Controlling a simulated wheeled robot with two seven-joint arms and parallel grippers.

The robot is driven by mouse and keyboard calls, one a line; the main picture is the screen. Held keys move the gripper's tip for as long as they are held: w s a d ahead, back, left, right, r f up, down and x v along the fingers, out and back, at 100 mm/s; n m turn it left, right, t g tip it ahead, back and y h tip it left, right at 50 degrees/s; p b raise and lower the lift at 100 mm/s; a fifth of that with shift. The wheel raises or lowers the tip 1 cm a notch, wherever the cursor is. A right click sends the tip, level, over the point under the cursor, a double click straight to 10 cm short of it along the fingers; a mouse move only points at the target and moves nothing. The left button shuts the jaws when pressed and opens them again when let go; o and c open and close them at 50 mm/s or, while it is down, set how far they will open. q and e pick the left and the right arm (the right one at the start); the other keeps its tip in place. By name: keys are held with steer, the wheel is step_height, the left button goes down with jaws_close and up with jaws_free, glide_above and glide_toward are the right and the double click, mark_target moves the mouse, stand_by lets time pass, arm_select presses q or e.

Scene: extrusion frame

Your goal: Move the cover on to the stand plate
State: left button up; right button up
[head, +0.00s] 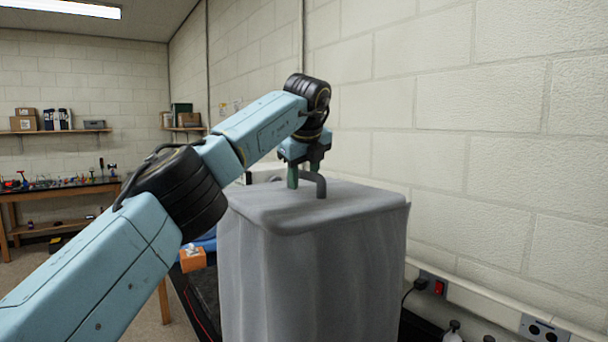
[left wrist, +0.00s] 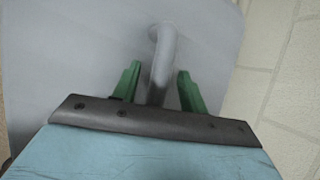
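The cover (head: 315,265) is a tall grey box-like hood with a rounded top, standing upright near the wall. A dark grey bent handle (head: 320,185) rises from its top. My left gripper (head: 305,176) is over the cover's top at the handle. In the left wrist view its green fingers (left wrist: 159,80) are open on either side of the handle (left wrist: 164,50), with gaps visible on both sides. The cover's top (left wrist: 75,45) fills much of that view. I cannot make out the stand plate. My right gripper is not in view.
A block wall (head: 470,130) stands close behind and right of the cover. A socket strip with a red switch (head: 439,287) and a plugged cable runs low on it. An orange box (head: 193,259) sits left of the cover. A cluttered workbench (head: 60,187) is far left.

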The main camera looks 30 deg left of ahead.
arm_select(q)
steer(key=shift+s+d+r, duration=0.15)
steer(key=shift+s+r, duration=0.05)
steer(key=shift+r, duration=0.2)
steer(key=v, duration=1.2)
steer(key=shift+r, duration=0.15)
steer(key=shift+s+d, duration=0.1)
steer(key=p+v, duration=0.2)
steer(key=v, duration=0.8)
